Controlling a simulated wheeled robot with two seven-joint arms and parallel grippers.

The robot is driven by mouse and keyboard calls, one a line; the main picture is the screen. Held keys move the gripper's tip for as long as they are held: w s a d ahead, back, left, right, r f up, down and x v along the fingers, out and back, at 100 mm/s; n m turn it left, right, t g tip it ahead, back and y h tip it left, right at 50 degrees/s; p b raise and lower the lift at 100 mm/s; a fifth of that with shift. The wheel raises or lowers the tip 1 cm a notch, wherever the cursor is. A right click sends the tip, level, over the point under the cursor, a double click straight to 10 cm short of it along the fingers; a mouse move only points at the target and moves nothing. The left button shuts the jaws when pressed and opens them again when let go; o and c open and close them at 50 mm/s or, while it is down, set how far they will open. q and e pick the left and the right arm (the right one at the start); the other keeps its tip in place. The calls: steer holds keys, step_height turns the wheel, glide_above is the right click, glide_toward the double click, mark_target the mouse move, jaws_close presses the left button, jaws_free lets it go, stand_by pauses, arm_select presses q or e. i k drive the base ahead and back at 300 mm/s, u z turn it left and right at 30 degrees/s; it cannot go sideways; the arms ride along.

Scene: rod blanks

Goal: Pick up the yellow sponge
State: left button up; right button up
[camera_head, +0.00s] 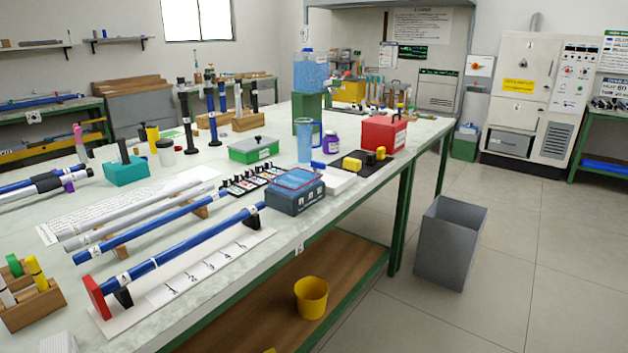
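No object shows clearly as a yellow sponge. A small yellow block (352,164) with a dark part lies near the right edge of the long bench, by a black mat. A smaller yellow piece (380,153) sits on the mat beside a black piece. Another bit of yellow (269,350) is cut off by the bottom edge of the picture, at the lower shelf; I cannot tell what it is. Neither of my grippers is in view.
The long bench (225,268) holds blue and grey rods, a red box (384,133), a blue case (295,191) and a green box (254,150). A yellow bucket (311,297) stands on the wooden lower shelf. A grey bin (449,240) stands on open floor at right.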

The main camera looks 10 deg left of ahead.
mark_target(355, 165)
steer(key=z, duration=0.95)
steer(key=i, duration=4.05)
steer(key=u, duration=3.05)
